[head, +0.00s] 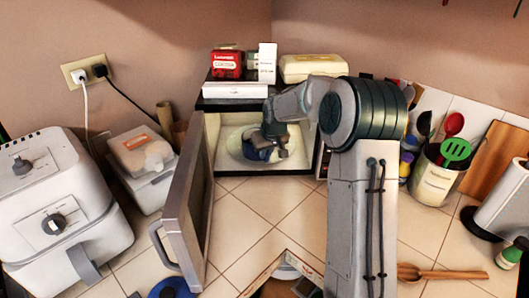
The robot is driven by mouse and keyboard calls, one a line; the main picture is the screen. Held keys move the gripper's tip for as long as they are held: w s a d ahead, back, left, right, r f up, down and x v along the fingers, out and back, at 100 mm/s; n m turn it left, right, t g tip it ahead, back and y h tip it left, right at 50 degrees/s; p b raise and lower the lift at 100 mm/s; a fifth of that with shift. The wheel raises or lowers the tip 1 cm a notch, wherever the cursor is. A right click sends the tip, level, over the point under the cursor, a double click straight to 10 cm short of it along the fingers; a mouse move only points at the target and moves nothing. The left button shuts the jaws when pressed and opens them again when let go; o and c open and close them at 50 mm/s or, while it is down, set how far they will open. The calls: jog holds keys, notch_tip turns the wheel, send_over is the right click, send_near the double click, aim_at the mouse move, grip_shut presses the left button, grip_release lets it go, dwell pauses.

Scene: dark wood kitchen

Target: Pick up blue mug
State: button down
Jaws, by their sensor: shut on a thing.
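The blue mug (255,152) is inside the open microwave (228,172), low over or on its pale round plate; I cannot tell whether it touches the plate. My gripper (272,146) reaches into the microwave from the right and is shut on the mug. The gripper hides the mug's upper right part, and the fingertips are too small to see clearly.
The microwave door (184,205) stands open on the left, its edge toward me. A white air fryer (65,205) and a white box (145,165) are left of it. A utensil holder (434,180) stands right. Tiled counter (262,225) in front is clear. Boxes sit on top of the microwave.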

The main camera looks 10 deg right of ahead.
jog(key=shift+r, duration=0.45)
jog(key=shift+s+r, duration=0.1)
jog(key=shift+r, duration=0.1)
jog(key=s+d+b, duration=0.3)
jog(key=s+d, duration=0.1)
jog(key=s, duration=1.3)
jog(key=shift+d+b, duration=0.15)
jog(key=shift+b, duration=0.25)
